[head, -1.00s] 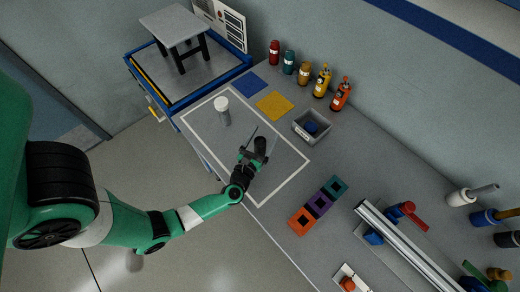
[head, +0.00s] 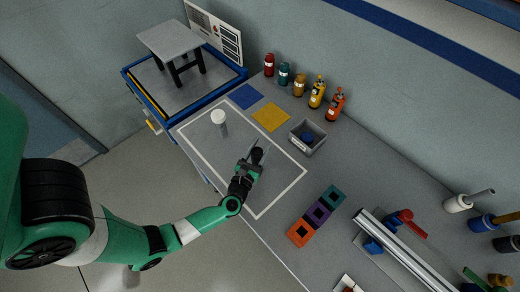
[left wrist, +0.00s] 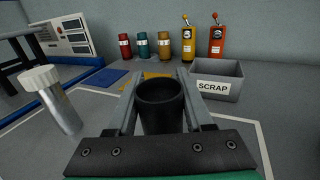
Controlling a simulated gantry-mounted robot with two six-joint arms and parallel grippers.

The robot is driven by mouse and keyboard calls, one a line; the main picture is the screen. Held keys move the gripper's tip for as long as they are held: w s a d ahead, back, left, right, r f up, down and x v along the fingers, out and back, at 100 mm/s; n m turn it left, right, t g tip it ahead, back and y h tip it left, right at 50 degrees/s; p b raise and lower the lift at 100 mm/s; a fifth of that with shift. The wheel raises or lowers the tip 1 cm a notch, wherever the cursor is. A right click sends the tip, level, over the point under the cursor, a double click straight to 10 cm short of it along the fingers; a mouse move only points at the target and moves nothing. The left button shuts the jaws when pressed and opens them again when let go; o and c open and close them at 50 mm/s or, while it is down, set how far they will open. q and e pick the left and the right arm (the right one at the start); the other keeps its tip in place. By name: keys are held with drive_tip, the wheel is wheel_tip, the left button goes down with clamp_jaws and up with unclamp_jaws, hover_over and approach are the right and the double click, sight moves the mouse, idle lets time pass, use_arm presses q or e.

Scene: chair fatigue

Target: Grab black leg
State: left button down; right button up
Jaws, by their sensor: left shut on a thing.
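A black cylindrical leg (left wrist: 160,105) stands between the two fingers of my left gripper in the left wrist view, its hollow top facing the camera. My left gripper (head: 254,158) is shut on it, inside the white outline on the bench. In the head view the black leg (head: 257,154) is small and partly hidden by the gripper. A silver leg with a white cap (head: 219,122) stands apart to the left; it also shows in the left wrist view (left wrist: 58,100). My right gripper is not in view.
A grey scrap bin (head: 306,137) stands right of the gripper. Blue (head: 245,96) and yellow (head: 271,117) squares lie behind, with several bottles along the wall. A small stool (head: 172,42) stands on a blue-edged platform. Coloured blocks (head: 318,213) lie to the front right.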

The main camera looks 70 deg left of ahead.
use_arm(q)
drive_tip(key=s+d+r+p, duration=0.1)
drive_tip(key=r, duration=0.1)
drive_tip(key=s+d+r+p, duration=0.1)
drive_tip(key=r+p, duration=0.1)
drive_tip(key=r, duration=0.1)
drive_tip(key=s+d+r+p, duration=0.1)
drive_tip(key=r+p, duration=0.1)
drive_tip(key=r, duration=0.1)
drive_tip(key=shift+r, duration=0.15)
drive_tip(key=s+d+r+p, duration=0.1)
drive_tip(key=s+d+r, duration=0.3)
drive_tip(key=s+d, duration=0.2)
drive_tip(key=shift+s+d, duration=0.25)
drive_tip(key=shift+s, duration=0.4)
